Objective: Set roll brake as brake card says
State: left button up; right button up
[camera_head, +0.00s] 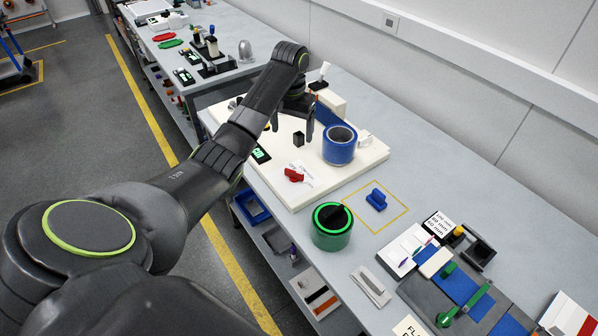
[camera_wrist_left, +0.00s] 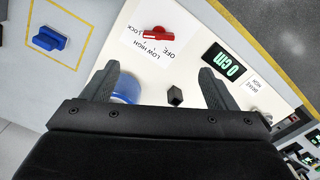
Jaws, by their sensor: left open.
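The red brake knob (camera_head: 293,175) sits on the white board (camera_head: 342,180), beside a printed label. In the left wrist view the red knob (camera_wrist_left: 155,32) is near LOCK, LOW, HIGH and OFF lettering; I cannot tell which word it points to. A small white card (camera_wrist_left: 253,86) there appears to read BRAKE HIGH. A display (camera_wrist_left: 223,64) shows 0 cm. The blue roll (camera_head: 338,146) stands on the board. My left gripper (camera_head: 296,128) is open and empty above the board, over a small black block (camera_wrist_left: 175,96), apart from the red knob. My right gripper is out of view.
A green roll (camera_head: 332,226) stands on the table in front of the board. A blue handled piece (camera_head: 376,199) lies in a yellow outlined square. Trays and tools (camera_head: 452,285) fill the near right. A wall runs along the right; floor lies left.

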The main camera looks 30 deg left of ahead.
pick_arm(q)
jog(key=b, duration=0.3)
send_over(294, 173)
notch_tip(294, 173, down, 5)
notch_tip(294, 173, down, 9)
jog(key=shift+a+f+p, duration=0.1)
jog(key=shift+f+p, duration=0.1)
jog(key=shift+p, duration=1)
jog(key=shift+f, duration=0.8)
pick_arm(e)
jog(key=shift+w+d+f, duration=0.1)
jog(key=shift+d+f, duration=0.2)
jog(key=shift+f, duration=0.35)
pick_arm(q)
jog(key=c, duration=1)
